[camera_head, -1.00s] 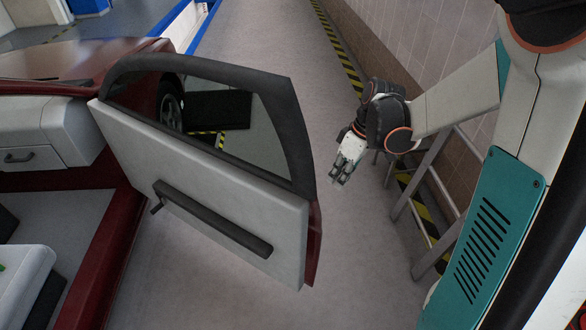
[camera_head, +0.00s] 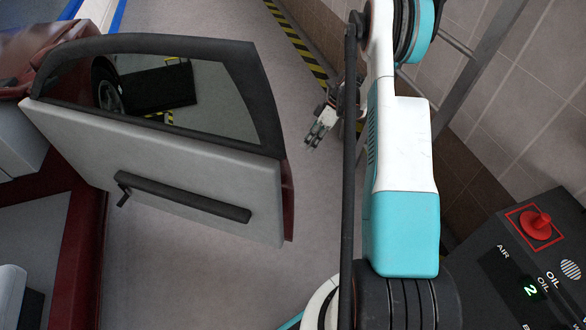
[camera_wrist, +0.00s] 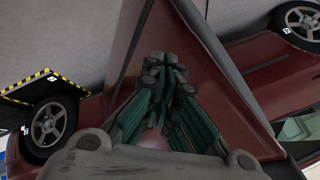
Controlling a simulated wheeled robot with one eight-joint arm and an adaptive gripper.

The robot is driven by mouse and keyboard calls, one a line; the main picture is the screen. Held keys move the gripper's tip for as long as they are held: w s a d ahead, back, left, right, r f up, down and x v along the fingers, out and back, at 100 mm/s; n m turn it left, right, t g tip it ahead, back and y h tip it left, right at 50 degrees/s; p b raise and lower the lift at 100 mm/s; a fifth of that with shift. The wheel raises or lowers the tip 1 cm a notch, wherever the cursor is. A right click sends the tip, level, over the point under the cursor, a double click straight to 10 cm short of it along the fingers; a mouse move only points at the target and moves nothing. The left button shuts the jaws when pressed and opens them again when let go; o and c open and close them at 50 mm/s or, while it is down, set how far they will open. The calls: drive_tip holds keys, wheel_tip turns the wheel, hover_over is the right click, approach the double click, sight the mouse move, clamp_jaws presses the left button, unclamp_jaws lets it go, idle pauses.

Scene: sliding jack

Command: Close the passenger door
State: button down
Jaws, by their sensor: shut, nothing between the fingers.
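The passenger door (camera_head: 165,165) stands swung open from the red car on the left of the head view. Its pale inner panel with a long black armrest (camera_head: 180,195) faces me, and its window frame is dark. My gripper (camera_head: 316,140) is right of the door's free edge, on its outer side, with floor visible between them. In the wrist view my gripper (camera_wrist: 170,100) is shut and empty, in front of the door's red outer surface (camera_wrist: 225,65). Whether it touches the door cannot be told from the wrist view.
The red door sill (camera_head: 70,250) and car interior lie at lower left. A tiled wall (camera_head: 510,110) with a metal ladder-like frame (camera_head: 475,75) is on the right. A dark console with a red button (camera_head: 536,225) stands at lower right. Grey floor lies beneath the door.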

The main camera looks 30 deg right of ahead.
sight(292, 173)
drive_tip(key=shift+s+a+f+b, duration=0.4)
drive_tip(key=shift+a+f+b, duration=0.2)
drive_tip(key=shift+a+f, duration=0.8)
drive_tip(key=shift+s+a+f+b, duration=0.45)
drive_tip(key=shift+a+f+b, duration=0.2)
drive_tip(key=shift+a+f, duration=0.8)
drive_tip(key=shift+s+a+f+b, duration=0.5)
drive_tip(key=shift+a+f, duration=0.6)
drive_tip(key=shift+a, duration=0.6)
drive_tip(key=shift+w, duration=0.1)
